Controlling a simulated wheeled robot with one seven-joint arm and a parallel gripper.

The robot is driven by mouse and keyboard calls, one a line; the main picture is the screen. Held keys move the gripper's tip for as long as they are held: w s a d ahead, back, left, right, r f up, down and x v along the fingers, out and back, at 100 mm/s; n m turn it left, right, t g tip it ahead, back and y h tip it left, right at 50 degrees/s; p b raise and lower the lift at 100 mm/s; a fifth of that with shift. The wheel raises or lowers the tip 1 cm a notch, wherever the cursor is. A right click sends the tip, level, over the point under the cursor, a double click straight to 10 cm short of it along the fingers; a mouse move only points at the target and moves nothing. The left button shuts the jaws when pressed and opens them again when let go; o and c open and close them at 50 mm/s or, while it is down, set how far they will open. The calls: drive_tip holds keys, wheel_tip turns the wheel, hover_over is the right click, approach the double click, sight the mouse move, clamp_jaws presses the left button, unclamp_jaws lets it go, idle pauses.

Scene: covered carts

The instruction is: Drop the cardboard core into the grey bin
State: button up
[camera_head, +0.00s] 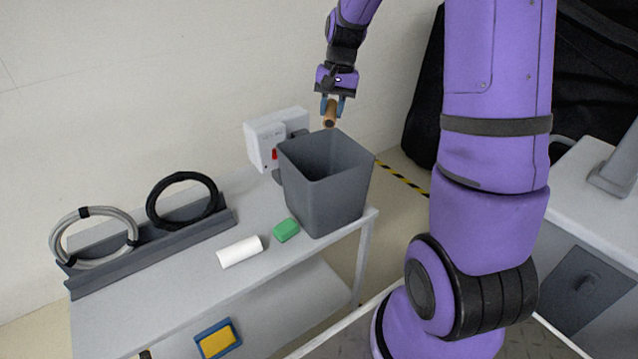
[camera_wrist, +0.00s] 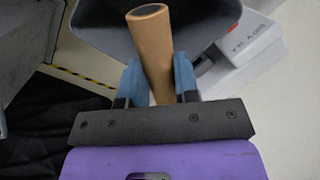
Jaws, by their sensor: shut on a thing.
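The cardboard core (camera_head: 330,114) is a short brown tube. My gripper (camera_head: 333,104) is shut on it and holds it above the far rim of the grey bin, apart from the bin. In the wrist view the core (camera_wrist: 152,50) lies between the two blue fingers of my gripper (camera_wrist: 158,80), with its dark end pointing up the picture. The grey bin (camera_head: 326,192) is an open, square, tapered bin standing upright on the right end of a grey cart. Its opening (camera_wrist: 100,25) shows behind the core in the wrist view. The bin's floor is hidden.
A white box with a red part (camera_head: 262,142) stands behind the bin. A green block (camera_head: 286,230) and a white roll (camera_head: 240,251) lie in front of it on the cart top (camera_head: 180,277). Two cable coils (camera_head: 183,174) stand in a rack at the left.

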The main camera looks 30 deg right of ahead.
drive_tip(key=shift+f, duration=2.1)
drive_tip(key=o, duration=1)
drive_tip(key=shift+c, duration=0.2)
wheel_tip(320, 180, up, 11)
drive_tip(key=d, duration=0.1)
drive_tip(key=shift+d+f, duration=0.15)
drive_tip(key=shift+d, duration=0.25)
drive_tip(key=shift+s, duration=0.1)
